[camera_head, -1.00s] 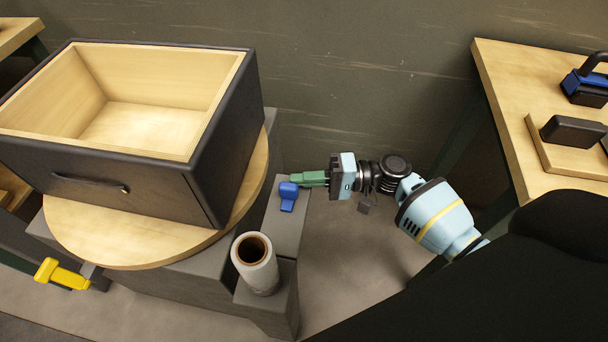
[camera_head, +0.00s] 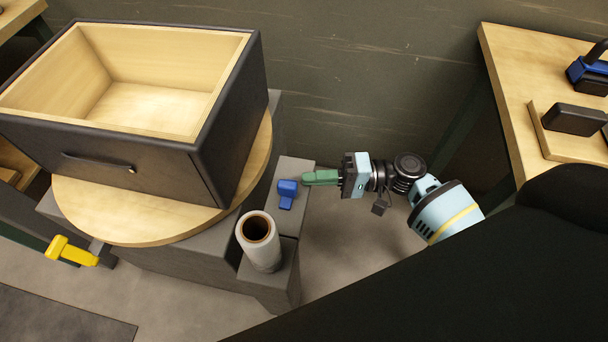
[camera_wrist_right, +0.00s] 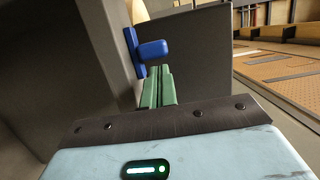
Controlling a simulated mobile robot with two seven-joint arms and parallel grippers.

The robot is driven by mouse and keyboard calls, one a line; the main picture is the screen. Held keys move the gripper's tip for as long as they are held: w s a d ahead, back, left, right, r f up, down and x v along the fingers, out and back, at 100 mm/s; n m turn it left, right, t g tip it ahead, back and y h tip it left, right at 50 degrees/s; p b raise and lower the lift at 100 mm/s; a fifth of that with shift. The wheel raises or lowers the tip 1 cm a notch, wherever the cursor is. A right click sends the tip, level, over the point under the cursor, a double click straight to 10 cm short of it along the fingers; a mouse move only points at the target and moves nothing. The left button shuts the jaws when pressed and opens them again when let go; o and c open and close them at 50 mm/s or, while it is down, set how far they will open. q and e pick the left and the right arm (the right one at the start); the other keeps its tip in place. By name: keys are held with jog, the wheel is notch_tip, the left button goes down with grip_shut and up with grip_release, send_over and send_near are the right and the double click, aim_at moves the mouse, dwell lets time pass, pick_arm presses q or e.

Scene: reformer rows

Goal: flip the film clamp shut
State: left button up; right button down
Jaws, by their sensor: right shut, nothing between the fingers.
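The film clamp appears to be the small blue lever piece (camera_head: 287,190) on the grey block beside the turntable. In the right wrist view its blue arm (camera_wrist_right: 152,50) sticks out to the right from an upright blue plate, just beyond my fingertips. My right gripper (camera_head: 306,178) is shut and empty, its green fingers pointing left at the clamp with a small gap between. The fingers also show in the right wrist view (camera_wrist_right: 159,76). A white film roll (camera_head: 260,243) stands upright on the block in front of the clamp. My left gripper is not in view.
A dark open drawer box (camera_head: 192,160) rests on a round wooden turntable (camera_head: 120,225). A yellow handle (camera_head: 72,252) sticks out at the lower left. A wooden table (camera_head: 505,85) with dark tools stands at the right. Floor between block and table is open.

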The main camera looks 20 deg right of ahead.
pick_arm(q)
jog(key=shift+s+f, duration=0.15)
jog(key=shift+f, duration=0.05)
pick_arm(e)
jog(key=v, duration=0.5)
jog(key=shift+w+d, duration=0.1)
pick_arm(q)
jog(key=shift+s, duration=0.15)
